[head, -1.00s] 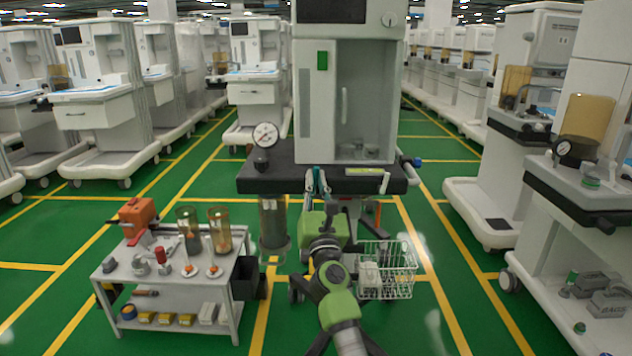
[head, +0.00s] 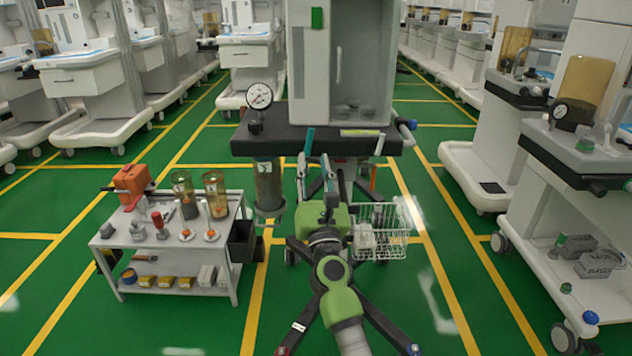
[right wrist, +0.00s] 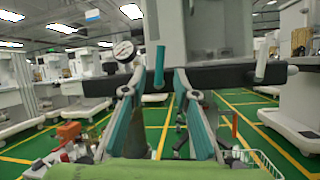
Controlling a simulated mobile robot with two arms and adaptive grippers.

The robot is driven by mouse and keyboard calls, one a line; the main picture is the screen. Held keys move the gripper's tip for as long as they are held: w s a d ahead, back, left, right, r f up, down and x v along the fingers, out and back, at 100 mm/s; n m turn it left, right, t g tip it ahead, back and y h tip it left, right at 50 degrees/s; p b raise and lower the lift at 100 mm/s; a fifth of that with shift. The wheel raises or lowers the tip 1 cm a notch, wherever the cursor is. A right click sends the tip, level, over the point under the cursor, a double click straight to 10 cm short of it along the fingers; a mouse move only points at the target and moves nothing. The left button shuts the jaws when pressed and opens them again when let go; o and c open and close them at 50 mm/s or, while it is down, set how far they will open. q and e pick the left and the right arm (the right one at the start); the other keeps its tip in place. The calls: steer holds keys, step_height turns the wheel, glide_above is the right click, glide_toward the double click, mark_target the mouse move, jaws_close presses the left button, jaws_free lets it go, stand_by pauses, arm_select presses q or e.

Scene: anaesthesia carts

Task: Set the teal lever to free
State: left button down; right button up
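The teal lever (head: 309,141) stands roughly upright at the front edge of the black shelf on the anaesthesia cart ahead. It also shows in the right wrist view (right wrist: 159,67), above the gap between my fingers. My right gripper (head: 314,162) points at the shelf's front edge. No "free" marking is legible. My left gripper is not in view.
A pale lever (head: 380,145) stands on the same shelf (head: 270,146) to the right, and a gauge (head: 259,96) at its left. A wire basket (head: 382,240) hangs below. A trolley (head: 130,243) with small parts stands left.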

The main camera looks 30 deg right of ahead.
steer(key=v, duration=0.5)
stand_by(0.4)
